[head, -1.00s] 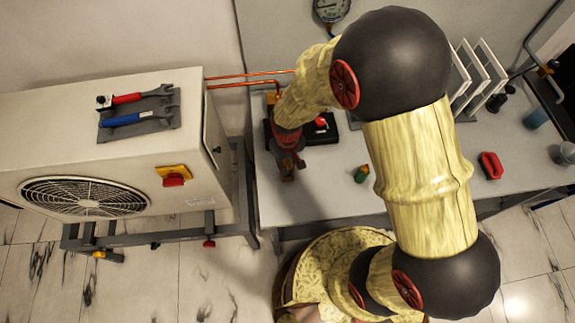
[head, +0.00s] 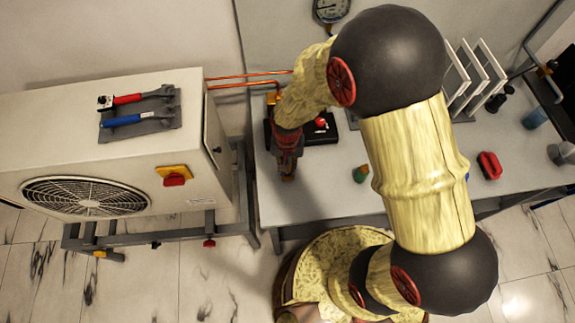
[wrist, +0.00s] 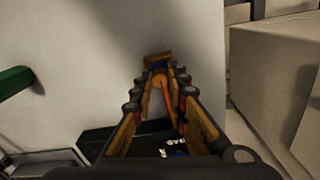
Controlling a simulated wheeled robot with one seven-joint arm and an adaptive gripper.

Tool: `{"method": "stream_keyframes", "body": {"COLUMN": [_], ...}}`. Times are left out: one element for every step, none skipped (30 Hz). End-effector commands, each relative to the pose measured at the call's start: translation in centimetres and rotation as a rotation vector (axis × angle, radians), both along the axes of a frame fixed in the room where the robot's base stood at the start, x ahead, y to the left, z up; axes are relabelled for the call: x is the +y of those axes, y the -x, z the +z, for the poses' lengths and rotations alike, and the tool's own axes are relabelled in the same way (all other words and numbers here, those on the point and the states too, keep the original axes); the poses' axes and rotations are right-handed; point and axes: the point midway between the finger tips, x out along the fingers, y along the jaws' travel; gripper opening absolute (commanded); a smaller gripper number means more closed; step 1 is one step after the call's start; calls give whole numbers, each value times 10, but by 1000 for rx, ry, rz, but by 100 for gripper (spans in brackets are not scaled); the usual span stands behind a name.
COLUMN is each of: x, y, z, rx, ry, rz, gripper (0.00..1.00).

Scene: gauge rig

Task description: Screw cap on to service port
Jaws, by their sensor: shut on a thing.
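My gripper (wrist: 160,85) points away from the wrist camera, with its two orange and black fingers converging. Between the fingertips is a small round brass-coloured piece (wrist: 159,80), which looks like the cap; the fingers are shut on it. An orange-brown fitting (wrist: 157,60) shows just beyond the tips; I cannot tell whether it touches the piece. In the head view my gripper (head: 288,176) hangs over the left part of the bench, its tips small and dark. A brass block (head: 272,98), apparently the service port, sits at the end of copper pipes, partly hidden by my arm.
A black case (head: 322,134) lies on the bench (head: 335,190) behind my gripper. A green and orange item (head: 360,174) and a red item (head: 490,165) stand farther right.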

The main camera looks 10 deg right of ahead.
Motion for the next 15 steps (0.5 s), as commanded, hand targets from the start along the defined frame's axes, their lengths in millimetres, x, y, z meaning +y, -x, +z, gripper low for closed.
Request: {"method": "stream_keyframes", "body": {"x": [0, 0, 0, 0, 0, 0, 0, 0, 0, 0, 0, 0, 0, 0, 0], "y": [0, 0, 0, 0, 0, 0, 0, -1, -1, -1, -1, -1, -1, -1, -1], "z": [0, 0, 0, 0, 0, 0, 0, 0, 0, 0, 0, 0, 0, 0, 0], "rx": [0, 0, -1, 0, 0, 0, 0, 0, 0, 0, 0, -1, -1, -1, -1], "ry": [0, 0, 0, 0, 0, 0, 0, 0, -1, -1, -1, -1, -1, -1, -1], "rz": [-57, -96, -148, -185, -219, -260, -285, -305, -326, -337, -344, -348, -348, -348, -347], "gripper": [0, 0, 0, 0, 0, 0, 0, 0, 0, 0, 0, 0, 0, 0, 0]}}
